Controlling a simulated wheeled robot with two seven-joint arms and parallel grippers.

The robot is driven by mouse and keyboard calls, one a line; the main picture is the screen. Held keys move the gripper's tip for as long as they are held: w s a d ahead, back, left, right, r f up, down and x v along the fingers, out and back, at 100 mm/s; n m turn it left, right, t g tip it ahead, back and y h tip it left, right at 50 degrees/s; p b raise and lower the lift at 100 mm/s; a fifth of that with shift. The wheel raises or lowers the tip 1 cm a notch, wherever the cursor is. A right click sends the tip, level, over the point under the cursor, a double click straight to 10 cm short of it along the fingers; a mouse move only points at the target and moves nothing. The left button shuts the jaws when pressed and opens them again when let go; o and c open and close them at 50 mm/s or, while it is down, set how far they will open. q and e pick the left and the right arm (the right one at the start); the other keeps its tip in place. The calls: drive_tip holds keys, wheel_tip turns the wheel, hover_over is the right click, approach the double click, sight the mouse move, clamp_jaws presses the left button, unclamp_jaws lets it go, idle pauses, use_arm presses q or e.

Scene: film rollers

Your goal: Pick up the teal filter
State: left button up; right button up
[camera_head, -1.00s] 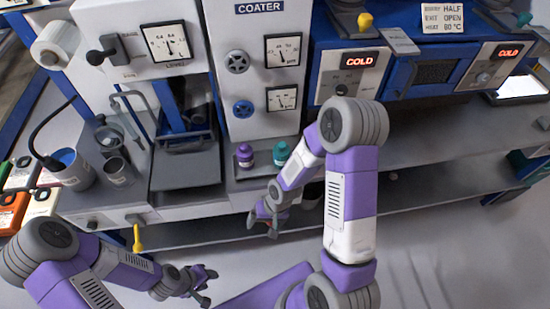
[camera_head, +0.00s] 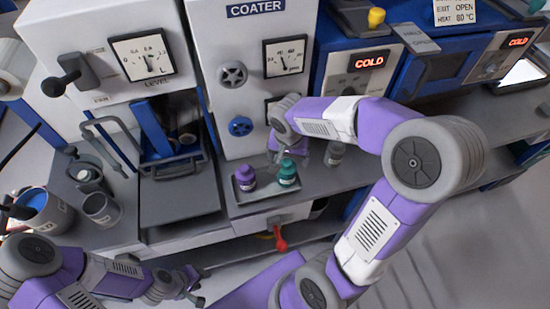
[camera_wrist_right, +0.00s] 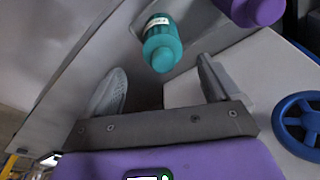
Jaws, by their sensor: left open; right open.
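The teal filter (camera_head: 287,173) is a small teal bottle-like piece with a pale label. It stands in a small grey tray (camera_head: 262,192) beside a purple one (camera_head: 244,177). My right gripper (camera_head: 287,158) is just above and behind the teal filter in the head view. In the right wrist view the teal filter (camera_wrist_right: 162,45) lies ahead between the spread fingers of my right gripper (camera_wrist_right: 158,85), apart from both. The purple piece (camera_wrist_right: 257,10) is further right there. My left gripper (camera_head: 192,284) is low at the left, open and empty.
The coater panel (camera_head: 248,75) with a blue knob (camera_head: 240,126) rises behind the tray. A grey-lidded piece (camera_head: 334,153) stands to the right. Metal cups (camera_head: 100,208) stand at the left. A red lever (camera_head: 280,239) sticks out below the tray.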

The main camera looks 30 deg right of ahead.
sight(287, 167)
drive_tip(key=shift+w+f, duration=0.6)
drive_tip(key=shift+f, duration=0.2)
drive_tip(key=f, duration=0.2)
drive_tip(key=f+b, duration=0.1)
drive_tip(key=f, duration=0.1)
drive_tip(key=d+f+b, duration=0.1)
drive_tip(key=f, duration=0.1)
use_arm(q)
drive_tip(key=shift+w+f, duration=0.2)
drive_tip(key=shift+f, duration=0.85)
use_arm(e)
drive_tip(key=shift+a, duration=0.1)
drive_tip(key=shift+c, duration=0.2)
drive_tip(key=c, duration=1)
drive_tip(key=shift+r, duration=0.1)
